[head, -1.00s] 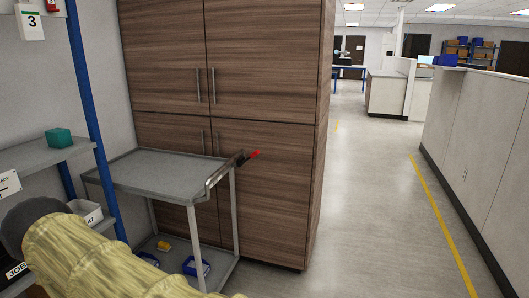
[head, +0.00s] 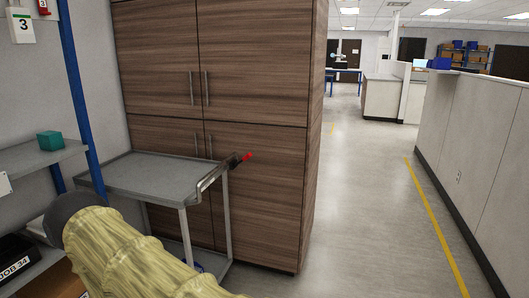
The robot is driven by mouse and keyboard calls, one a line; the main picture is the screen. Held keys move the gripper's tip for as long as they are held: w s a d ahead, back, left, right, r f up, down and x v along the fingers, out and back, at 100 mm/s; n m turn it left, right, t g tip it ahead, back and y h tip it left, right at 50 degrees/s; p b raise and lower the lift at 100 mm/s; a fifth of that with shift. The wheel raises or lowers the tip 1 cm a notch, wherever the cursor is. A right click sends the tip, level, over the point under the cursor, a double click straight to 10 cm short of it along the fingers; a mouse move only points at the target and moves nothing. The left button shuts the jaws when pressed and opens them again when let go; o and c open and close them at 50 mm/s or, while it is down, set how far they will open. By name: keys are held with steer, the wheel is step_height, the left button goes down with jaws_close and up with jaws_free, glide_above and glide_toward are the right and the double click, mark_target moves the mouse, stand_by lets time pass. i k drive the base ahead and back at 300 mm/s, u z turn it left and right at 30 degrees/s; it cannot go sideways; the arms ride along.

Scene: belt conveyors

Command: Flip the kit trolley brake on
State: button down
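The kit trolley (head: 150,176) is a grey cart with a flat top and a lower shelf, standing in front of the tall wood cabinet. Its handle bar (head: 213,178) is on the right end. A lever with a red tip (head: 247,157) sticks up and to the right from the handle's far end; I take it for the brake lever. My arm, in a yellow cover, reaches across the lower left and hides part of the trolley's lower shelf. My gripper is outside the view.
A wood cabinet (head: 258,80) stands right behind the trolley. A blue-post rack (head: 80,95) with a teal box (head: 50,140) is at left. The aisle floor (head: 360,220) at right is clear, bounded by a low partition wall (head: 480,150).

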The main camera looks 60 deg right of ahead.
mark_target(249, 154)
steer(key=z, duration=0.95)
steer(key=i, duration=0.5)
